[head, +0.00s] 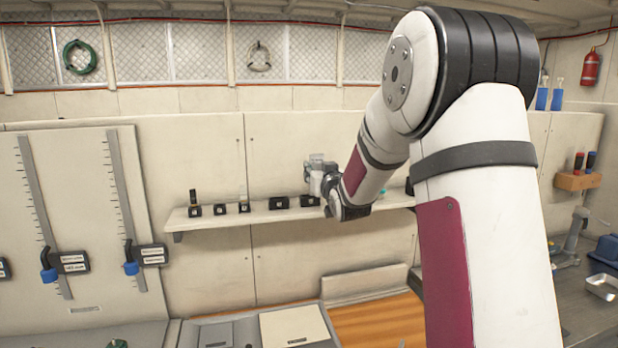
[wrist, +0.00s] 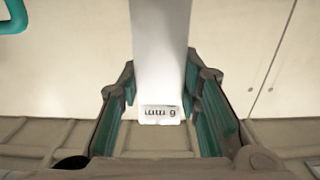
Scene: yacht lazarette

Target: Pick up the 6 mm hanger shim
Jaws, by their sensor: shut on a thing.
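The 6 mm hanger shim (wrist: 160,50) is a pale grey-white flat strip in the wrist view. Its white end label reads "6 mm" upside down. My gripper (wrist: 160,88) is shut on it, with a green-padded finger on each side. The strip runs out of the top of the picture, so its far end is hidden. In the head view my gripper (head: 316,168) is small, in front of the wall just above the shelf (head: 270,216).
Several small black holders stand along the shelf, one of them (head: 279,202) just left of my gripper. A teal item (wrist: 14,18) shows at the wrist view's top left. Two slide rules (head: 118,185) on a panel hang at left. A counter with trays lies below.

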